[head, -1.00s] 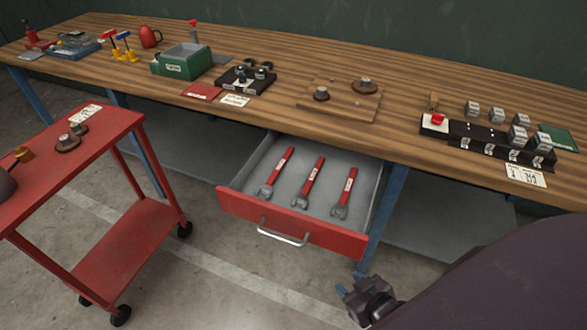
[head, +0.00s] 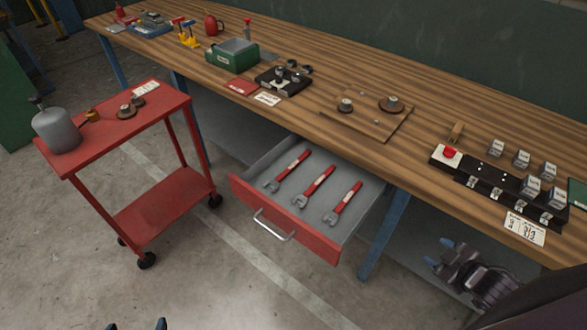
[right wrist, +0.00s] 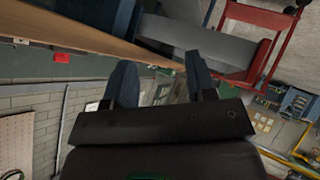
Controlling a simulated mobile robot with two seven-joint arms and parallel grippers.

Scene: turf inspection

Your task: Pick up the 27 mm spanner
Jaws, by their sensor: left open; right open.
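Three red-handled spanners with grey jaws lie side by side in an open drawer (head: 330,248): a left one (head: 287,171), a middle one (head: 314,187) and a right one (head: 343,203). Their size labels are too small to read, so I cannot tell which is the 27 mm spanner. My left gripper (head: 137,325) shows only its two separated fingertips at the bottom edge, well left of and below the drawer. My right gripper (head: 440,252) is right of the drawer, beside the bench. The right wrist view (right wrist: 160,85) shows its fingers apart, with nothing between them.
The drawer sits under a long wooden bench (head: 330,75) holding fixtures, a green box (head: 232,56) and a black block rack (head: 495,180). A red trolley (head: 165,213) with a grey canister (head: 56,130) stands left. The floor before the drawer is clear.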

